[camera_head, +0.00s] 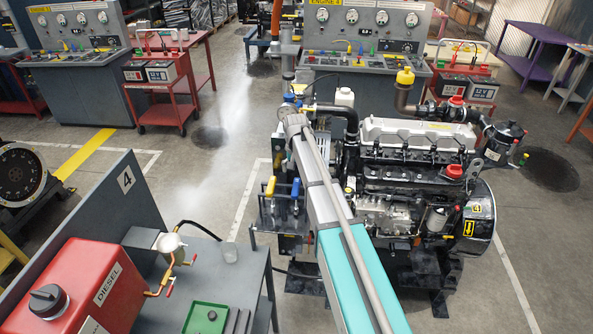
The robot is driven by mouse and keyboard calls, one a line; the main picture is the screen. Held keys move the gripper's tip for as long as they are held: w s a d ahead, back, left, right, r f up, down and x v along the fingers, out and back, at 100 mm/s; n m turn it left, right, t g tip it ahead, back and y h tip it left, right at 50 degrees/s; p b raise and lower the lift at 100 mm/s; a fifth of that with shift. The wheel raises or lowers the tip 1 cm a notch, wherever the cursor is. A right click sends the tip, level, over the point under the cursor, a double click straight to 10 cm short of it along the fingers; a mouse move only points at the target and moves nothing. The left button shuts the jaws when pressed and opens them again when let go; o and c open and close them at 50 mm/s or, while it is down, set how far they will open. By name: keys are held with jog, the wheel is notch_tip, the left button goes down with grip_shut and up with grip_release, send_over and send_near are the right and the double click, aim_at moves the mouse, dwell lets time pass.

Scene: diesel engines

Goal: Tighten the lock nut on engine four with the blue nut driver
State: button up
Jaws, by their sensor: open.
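A tool with a blue handle (296,187), which looks like the blue nut driver, stands upright in a dark rack (268,221) at the engine's left side. A yellow-handled tool (271,186) stands beside it. My arm reaches up past the rack, close to its right side, and covers part of the engine's left end. I cannot make out my gripper; the arm's far end is small and cluttered. The lock nut is too small to tell.
A grey bench (225,290) at lower left holds a red diesel tank (75,290), a green tray (206,318) and a cup. A control console (365,60) and a red battery cart (162,90) stand behind. Floor is clear left of the engine.

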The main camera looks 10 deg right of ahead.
aim_at(296, 186)
jog(key=shift+f+b, duration=3.35)
jog(key=shift+f, duration=0.25)
grip_shut()
jog(key=shift+a+r, duration=0.1)
jog(key=shift+r, duration=0.05)
notch_tip(296, 186, up, 16)
jog(key=p, duration=1.6)
